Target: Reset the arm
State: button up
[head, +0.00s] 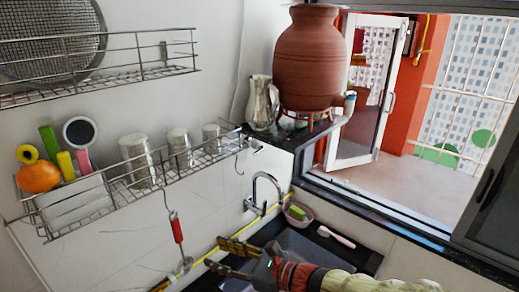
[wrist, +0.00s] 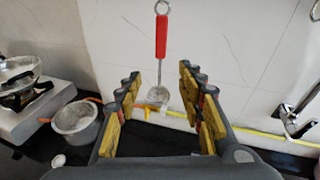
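My gripper (head: 228,256) shows in the head view at the lower middle, over the dark counter and left of the sink. In the wrist view, my gripper (wrist: 165,105) has its two yellow-padded fingers spread wide apart with nothing between them. It is open and empty. Beyond the fingers is the white tiled wall. My arm (head: 330,279) reaches in from the lower right.
A tap (head: 264,190) stands behind the sink (head: 320,250). A clay pot (head: 307,60) and a steel jug (head: 262,103) stand on a ledge. A wire rack (head: 125,190) holds cups.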

jog(key=s+d+f+n+g+h, duration=0.25)
jog(key=s+f+n+g, duration=0.35)
jog(key=s+n, duration=0.4)
jog(key=s+d+f+n+h+b, duration=0.1)
jog(key=s+d+f+n+h, duration=0.3)
jog(key=s+d, duration=0.3)
jog(key=s+d+r+n+t+h+b, duration=0.1)
jog(key=d+r+n+t+h+b, duration=0.1)
jog(key=d, duration=0.9)
jog(key=s+d+r+n+t+h+b, duration=0.1)
jog(key=d+r+n+t+h+b, duration=0.2)
jog(key=d, duration=0.9)
jog(key=r+n+h, duration=0.1)
jog(key=n+h, duration=0.1)
jog(key=h, duration=0.1)
jog(key=shift+s+n, duration=0.15)
jog(key=shift+n, duration=0.25)
jog(key=shift+w+d, duration=0.2)
jog(key=shift+s, duration=0.15)
